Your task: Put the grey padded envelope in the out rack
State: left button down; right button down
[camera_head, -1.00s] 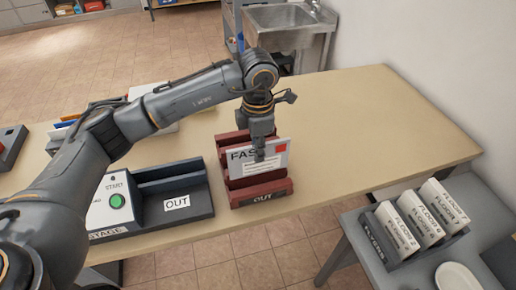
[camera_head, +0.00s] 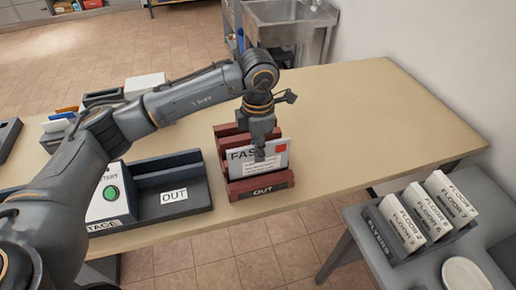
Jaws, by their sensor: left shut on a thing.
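A light grey envelope (camera_head: 240,166) with "FAS" lettering and a red mark stands upright in the dark red rack (camera_head: 283,183) labelled OUT, near the table's front edge. The rack's slotted back rises behind the envelope, and its low front wall hides the envelope's bottom edge. I cannot tell whether the envelope rests on the rack's floor. My left gripper (camera_head: 259,155) points down over the rack, shut on the envelope's top edge, and covers part of the lettering. My right gripper is not in view.
A dark tray (camera_head: 188,207) with an OUT label and a green-button panel (camera_head: 109,197) sit left of the rack. Envelopes and trays lie behind my left arm. The table (camera_head: 370,120) is clear to the right. A side stand holds a rack of floor-labelled cards (camera_head: 407,226).

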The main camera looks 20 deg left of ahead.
aim_at(258, 172)
pick_arm(q)
jog(key=shift+f+b, duration=1.3)
jog(key=shift+f, duration=0.4)
jog(key=shift+f+b, duration=0.5)
jog(key=shift+b, duration=0.05)
jog(key=shift+s, duration=0.1)
jog(key=c, duration=1.3)
grip_release()
jog(key=shift+c, duration=0.2)
jog(key=shift+f, duration=0.1)
